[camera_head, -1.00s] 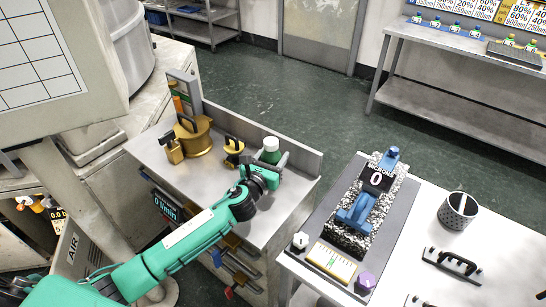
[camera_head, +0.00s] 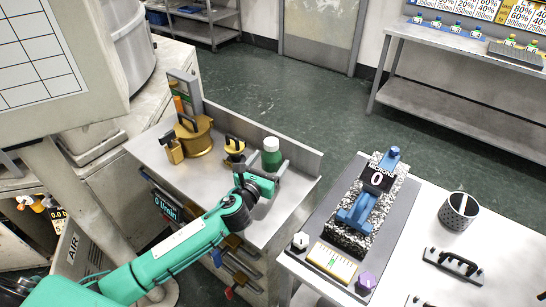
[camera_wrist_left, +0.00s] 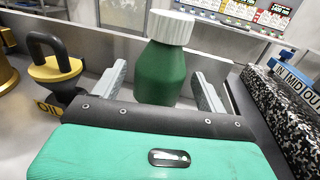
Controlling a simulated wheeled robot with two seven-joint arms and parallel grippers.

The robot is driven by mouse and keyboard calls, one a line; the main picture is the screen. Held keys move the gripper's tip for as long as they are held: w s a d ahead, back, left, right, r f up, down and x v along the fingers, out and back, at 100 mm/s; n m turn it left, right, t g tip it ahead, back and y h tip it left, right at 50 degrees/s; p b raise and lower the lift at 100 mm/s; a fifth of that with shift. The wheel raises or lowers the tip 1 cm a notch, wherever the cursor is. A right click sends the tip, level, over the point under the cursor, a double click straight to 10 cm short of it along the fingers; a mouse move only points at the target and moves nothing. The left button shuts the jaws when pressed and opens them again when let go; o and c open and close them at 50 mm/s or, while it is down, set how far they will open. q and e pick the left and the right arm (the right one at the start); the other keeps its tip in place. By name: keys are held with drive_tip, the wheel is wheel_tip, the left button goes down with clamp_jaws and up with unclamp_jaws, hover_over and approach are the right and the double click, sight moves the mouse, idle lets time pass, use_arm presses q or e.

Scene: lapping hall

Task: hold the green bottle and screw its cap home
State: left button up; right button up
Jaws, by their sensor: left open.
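The green bottle (camera_head: 271,158) stands upright on the grey cabinet top, near its raised back edge. Its white ribbed cap (camera_head: 271,143) sits on its neck; I cannot tell how tight it is. In the left wrist view the bottle (camera_wrist_left: 162,75) and cap (camera_wrist_left: 170,27) are straight ahead, beyond my gripper body. My left gripper (camera_head: 265,172) is open on the near side of the bottle. In the left wrist view its two grey fingers (camera_wrist_left: 160,88) stand apart, one to each side of the bottle, with gaps showing. My right gripper is in neither view.
A yellow oil can (camera_wrist_left: 55,72) with a dark handle stands left of the bottle. A brass pot (camera_head: 194,136) is farther left. The cabinet's raised back edge (camera_head: 305,160) runs behind the bottle. A granite block with a blue gauge (camera_head: 357,212) stands on the white table at right.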

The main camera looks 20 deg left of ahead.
use_arm(q)
drive_tip(key=s, duration=0.3)
drive_tip(key=s+a, duration=0.1)
drive_tip(key=s, duration=0.4)
drive_tip(key=shift+s+a+b, duration=0.2)
drive_tip(key=shift+s+b, duration=0.1)
drive_tip(key=shift+b, duration=0.05)
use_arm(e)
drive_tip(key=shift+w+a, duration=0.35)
